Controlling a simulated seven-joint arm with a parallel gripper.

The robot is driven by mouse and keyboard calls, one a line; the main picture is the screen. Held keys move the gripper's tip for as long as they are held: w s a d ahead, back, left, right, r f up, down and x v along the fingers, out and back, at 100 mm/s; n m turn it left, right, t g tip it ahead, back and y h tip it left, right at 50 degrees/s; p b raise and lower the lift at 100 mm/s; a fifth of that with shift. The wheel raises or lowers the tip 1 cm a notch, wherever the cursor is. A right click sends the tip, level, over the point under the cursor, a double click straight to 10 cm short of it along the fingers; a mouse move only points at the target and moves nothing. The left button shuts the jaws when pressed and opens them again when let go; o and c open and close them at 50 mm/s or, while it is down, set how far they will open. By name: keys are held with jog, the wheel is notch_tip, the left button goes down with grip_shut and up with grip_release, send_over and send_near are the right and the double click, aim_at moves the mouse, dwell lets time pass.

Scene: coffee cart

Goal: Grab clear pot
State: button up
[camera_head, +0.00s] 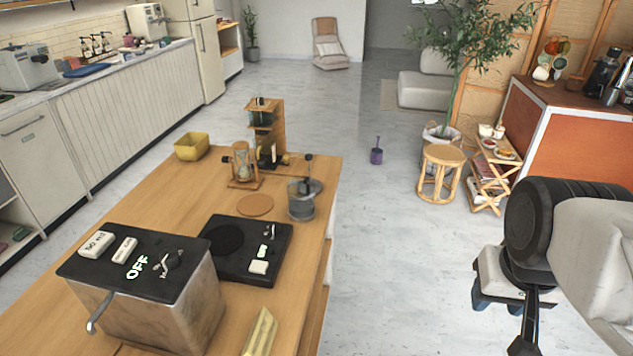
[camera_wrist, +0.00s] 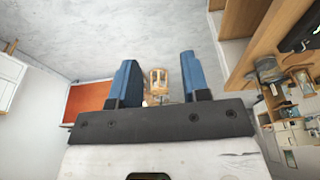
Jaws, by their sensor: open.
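The clear pot (camera_head: 302,203) is a see-through grey vessel with dark parts at its top. It stands upright near the right edge of the wooden cart top (camera_head: 190,193) in the head view. My gripper (camera_wrist: 158,75) shows two blue fingers spread apart in the wrist view, with nothing held between them. In the head view my arm is at the lower right, over the floor and clear of the cart, well to the right of the pot.
A round coaster (camera_head: 255,205), black flat device (camera_head: 243,250) and hourglass-shaped glass in a wooden frame (camera_head: 243,165) are near the pot. A wooden stand (camera_head: 266,130) and yellow container (camera_head: 192,147) are behind. A metal box (camera_head: 150,290) is in front. Floor right of the cart is open.

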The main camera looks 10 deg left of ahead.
dwell(0.4)
jog(key=o, duration=0.9)
jog(key=shift+w+a, duration=0.1)
jog(key=w+a+f+m+g+y, duration=0.2)
jog(key=w+a+m+g+y, duration=0.25)
jog(key=w+a, duration=0.6)
jog(key=m+g+y, duration=0.2)
jog(key=m+y, duration=0.9)
jog(key=y, duration=0.2)
send_near(303, 196)
jog(key=shift+t, duration=0.25)
jog(key=w+a+f, duration=0.2)
jog(key=f, duration=0.1)
jog(key=w+a+f, duration=0.1)
jog(key=shift+a+f, duration=0.1)
jog(key=shift+f, duration=0.3)
jog(key=shift+s+a, duration=0.2)
jog(key=shift+a, duration=1.1)
